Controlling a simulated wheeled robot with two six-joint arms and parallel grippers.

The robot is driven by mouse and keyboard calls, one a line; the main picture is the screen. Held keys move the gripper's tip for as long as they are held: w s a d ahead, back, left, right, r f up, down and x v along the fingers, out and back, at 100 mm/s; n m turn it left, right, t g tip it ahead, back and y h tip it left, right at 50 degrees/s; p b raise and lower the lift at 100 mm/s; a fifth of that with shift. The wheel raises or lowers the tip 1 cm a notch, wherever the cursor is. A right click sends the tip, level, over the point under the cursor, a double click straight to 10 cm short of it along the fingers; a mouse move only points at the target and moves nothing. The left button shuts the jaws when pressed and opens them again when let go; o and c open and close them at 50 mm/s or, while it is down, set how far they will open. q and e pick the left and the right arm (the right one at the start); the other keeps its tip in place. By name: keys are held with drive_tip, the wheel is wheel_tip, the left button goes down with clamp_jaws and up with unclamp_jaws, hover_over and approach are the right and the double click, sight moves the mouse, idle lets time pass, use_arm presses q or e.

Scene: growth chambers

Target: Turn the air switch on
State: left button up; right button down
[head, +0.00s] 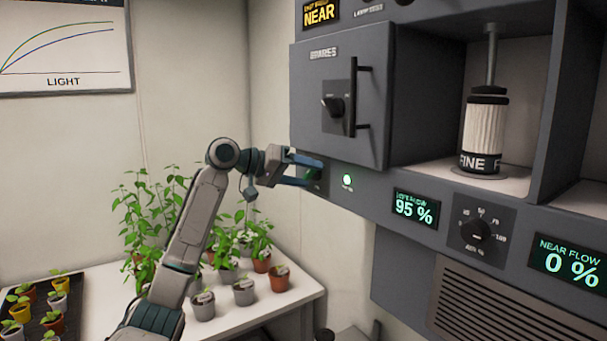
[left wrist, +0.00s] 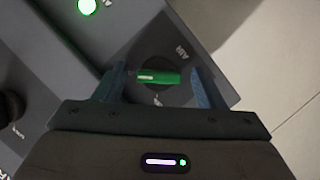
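The air switch (left wrist: 158,77) is a dark round knob with a green bar handle on a panel plate marked AIR, seen in the left wrist view. In the head view the switch (head: 317,174) is mostly hidden behind my fingers at the left end of the grey panel. My left gripper (head: 305,172) is at the panel. In the left wrist view the left gripper (left wrist: 159,72) is open, with one blue finger on each side of the green handle. Gaps show between the handle's ends and the fingers. My right gripper is not in view.
A lit green lamp (head: 347,181) is right of the switch. A display (head: 415,208) reads 95 %, beside a dial (head: 478,230). A cabinet door (head: 340,105) with a black handle is above. Potted plants stand on a white table (head: 243,319) below my left arm.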

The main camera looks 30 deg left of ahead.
use_arm(q)
drive_tip(key=shift+s+a+b, duration=0.35)
drive_tip(key=shift+b, duration=0.05)
drive_tip(key=b+v, duration=0.4)
drive_tip(key=v, duration=0.6)
drive_tip(key=shift+r, duration=0.2)
drive_tip(key=shift+d, duration=0.15)
